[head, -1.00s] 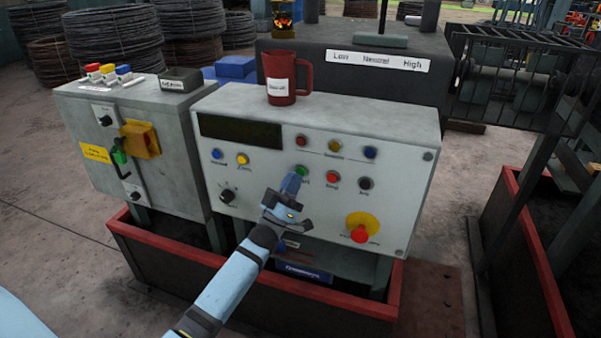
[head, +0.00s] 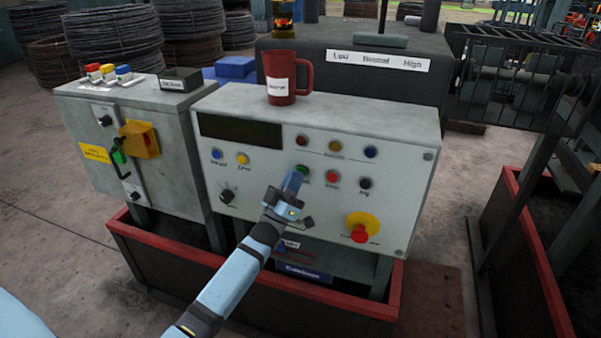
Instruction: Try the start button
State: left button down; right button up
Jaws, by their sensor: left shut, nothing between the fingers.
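The green start button (head: 303,170) is on the sloping front of the grey control panel (head: 400,195). My left gripper (head: 293,179) is shut and empty, its tip just at the lower left of the green button and covering part of it. I cannot tell whether the tip touches the button or the panel face. A red button (head: 332,177) and a black button (head: 365,184) sit to the right of the green one. My right gripper is not in view.
A red emergency-stop knob (head: 360,233) on a yellow base is at the panel's lower right. A red mug (head: 287,78) stands on top of the panel. A grey cabinet (head: 150,200) stands to the left. A red-rimmed trough (head: 180,258) runs below.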

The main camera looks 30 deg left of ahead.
pick_arm(q)
jog(key=shift+w+a, duration=0.1)
jog(key=shift+w, duration=0.25)
dwell(0.6)
jog(key=shift+s+d+p, duration=0.2)
jog(key=shift+s+p, duration=0.15)
jog(key=shift+s, duration=0.45)
jog(key=s+p, duration=0.1)
jog(key=s, duration=0.1)
jog(key=s+d+p, duration=0.1)
jog(key=s, duration=0.2)
jog(key=shift+d, duration=0.1)
dwell(0.6)
